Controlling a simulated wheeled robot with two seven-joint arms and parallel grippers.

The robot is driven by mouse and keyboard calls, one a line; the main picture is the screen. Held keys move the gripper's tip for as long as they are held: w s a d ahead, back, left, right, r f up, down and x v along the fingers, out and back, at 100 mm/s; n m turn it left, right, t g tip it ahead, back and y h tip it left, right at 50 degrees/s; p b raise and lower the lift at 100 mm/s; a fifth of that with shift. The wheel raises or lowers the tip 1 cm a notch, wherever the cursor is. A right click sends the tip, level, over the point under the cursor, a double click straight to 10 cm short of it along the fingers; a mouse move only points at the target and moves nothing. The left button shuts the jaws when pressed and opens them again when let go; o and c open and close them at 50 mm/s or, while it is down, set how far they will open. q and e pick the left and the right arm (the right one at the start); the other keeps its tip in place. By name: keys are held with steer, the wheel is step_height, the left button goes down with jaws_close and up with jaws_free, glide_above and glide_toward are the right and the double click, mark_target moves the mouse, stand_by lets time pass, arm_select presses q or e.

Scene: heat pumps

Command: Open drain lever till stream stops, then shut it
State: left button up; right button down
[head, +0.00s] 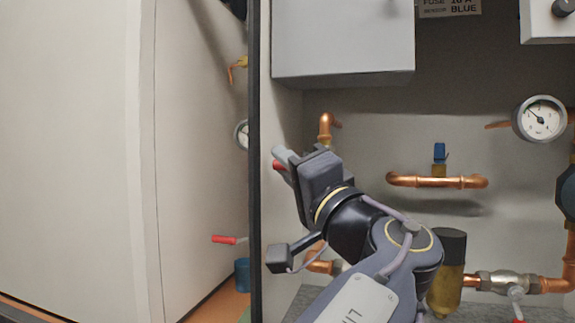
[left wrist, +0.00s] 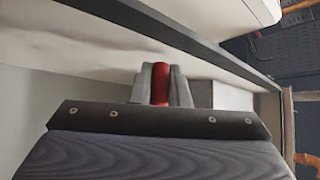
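A red lever handle (head: 277,165) shows at the tip of my left gripper (head: 280,163), near the left edge of the open cabinet. In the left wrist view the red handle (left wrist: 160,84) stands between the two grey fingers, which close on it from both sides. The valve body behind it is hidden by the gripper. A second red lever (head: 224,239) shows lower left, beyond the dark edge, above a blue container (head: 242,274). I see no stream of water. My right gripper is in neither view.
A dark vertical frame edge (head: 254,180) runs just left of my gripper. Copper pipe with a blue-handled valve (head: 440,153), a gauge (head: 540,118) and a grey box (head: 343,38) are on the back wall. A valve (head: 505,281) sits lower right.

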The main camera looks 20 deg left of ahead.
arm_select(q)
jaws_close()
steer(key=shift+g, duration=0.3)
steer(key=n+g, duration=0.1)
steer(key=f+n+h, duration=0.1)
steer(key=shift+d+n+g, duration=0.1)
steer(key=shift+n+g, duration=0.2)
steer(key=shift+g, duration=0.1)
steer(key=shift+s+d+f+n+g+h+p, duration=0.1)
steer(key=shift+d+f+n+g+h+p, duration=0.5)
steer(key=shift+n+g+h+p, duration=0.7)
steer(key=shift+w+d+f+n+g+h+p, duration=0.1)
steer(key=shift+d+f+n+g+h+p, duration=0.5)
steer(key=shift+h, duration=1.3)
steer(key=shift+s+d+f+n+g+h+p, duration=0.1)
steer(key=shift+d+f+n+g+h+p, duration=0.45)
steer(key=shift+n+h+p, duration=0.95)
steer(key=shift+d+h, duration=0.15)
steer(key=shift+h, duration=0.15)
